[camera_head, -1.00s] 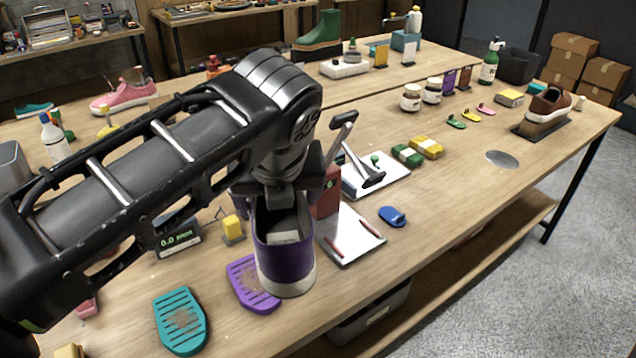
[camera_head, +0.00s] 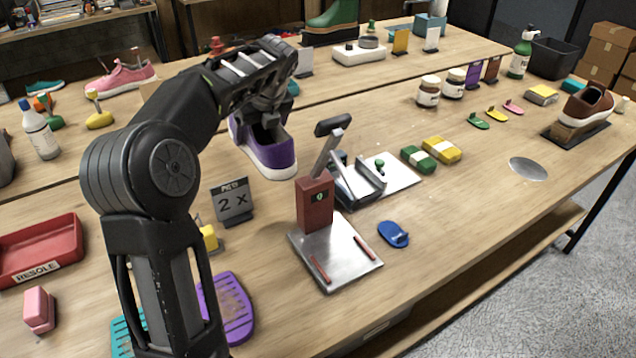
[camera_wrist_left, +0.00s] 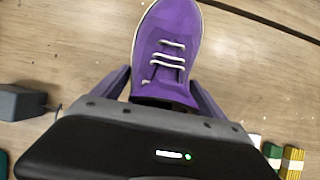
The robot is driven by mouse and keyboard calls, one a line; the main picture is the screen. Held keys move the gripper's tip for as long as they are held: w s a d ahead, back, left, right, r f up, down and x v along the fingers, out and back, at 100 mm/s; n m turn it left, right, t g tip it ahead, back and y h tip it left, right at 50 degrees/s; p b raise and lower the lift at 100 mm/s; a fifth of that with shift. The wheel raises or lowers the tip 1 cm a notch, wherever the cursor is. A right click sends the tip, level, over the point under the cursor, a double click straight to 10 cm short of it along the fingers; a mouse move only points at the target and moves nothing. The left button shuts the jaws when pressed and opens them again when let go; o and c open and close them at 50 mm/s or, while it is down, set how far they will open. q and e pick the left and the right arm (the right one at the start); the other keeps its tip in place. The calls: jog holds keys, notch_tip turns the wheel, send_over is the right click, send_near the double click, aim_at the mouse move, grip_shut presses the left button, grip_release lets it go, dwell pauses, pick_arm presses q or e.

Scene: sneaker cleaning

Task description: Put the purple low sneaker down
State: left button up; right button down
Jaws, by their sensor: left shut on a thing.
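The purple low sneaker (camera_head: 266,152) with a white sole is near the middle of the bench, behind the "2 x" sign. My left gripper (camera_head: 264,112) is at its heel end and is shut on it. In the left wrist view the purple sneaker (camera_wrist_left: 168,50) points away from me, laces up, with the gripper's fingers on either side of its rear. The wood surface is close around it; I cannot tell whether the sole touches it. My right gripper is not in view.
A red press (camera_head: 315,205) on a metal plate stands in front and right of the sneaker. The "2 x" sign (camera_head: 233,203) stands just in front. A red RESOLE tray (camera_head: 38,250) is at the left. A pink sneaker (camera_head: 120,78) is at the back left.

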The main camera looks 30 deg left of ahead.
pick_arm(q)
jog(key=shift+s+r, duration=0.15)
jog(key=shift+s, duration=0.05)
jog(key=shift+f+b, duration=0.4)
jog(key=shift+f, duration=2.75)
jog(key=shift+f, duration=0.1)
jog(key=shift+f, duration=1.75)
jog(key=shift+f, duration=0.1)
jog(key=o, duration=1.7)
jog(key=shift+f, duration=0.1)
jog(key=v, duration=1.2)
